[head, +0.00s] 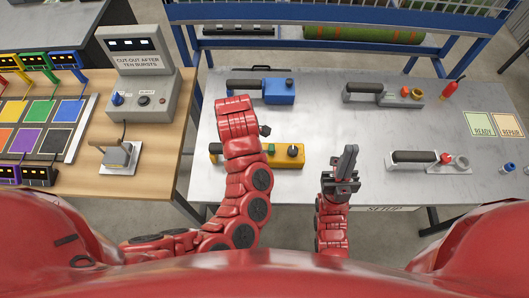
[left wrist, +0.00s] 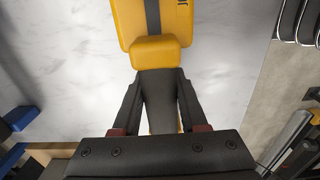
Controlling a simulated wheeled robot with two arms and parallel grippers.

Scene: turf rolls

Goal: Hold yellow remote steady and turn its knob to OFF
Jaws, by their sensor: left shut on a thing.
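The yellow remote (head: 285,161) lies on the grey table, its left part mostly covered by my left arm. A dark knob (head: 293,151) and a green part stand at its right end; the pointer direction is too small to read. In the left wrist view, my left gripper (left wrist: 158,90) is shut on the remote's dark handle, just beside a yellow block of the remote (left wrist: 155,52). In the head view the left fingertips are hidden. My right gripper (head: 345,162) is right of the remote and apart from it; its fingers overlap in view, hiding any gap.
Behind the remote lies a blue remote (head: 278,91). Grey remotes lie at the back right (head: 380,95) and front right (head: 420,160). A red bottle-like item (head: 452,87) and READY and REPAIR cards (head: 480,124) are farther right. A wooden bench (head: 65,183) stands left.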

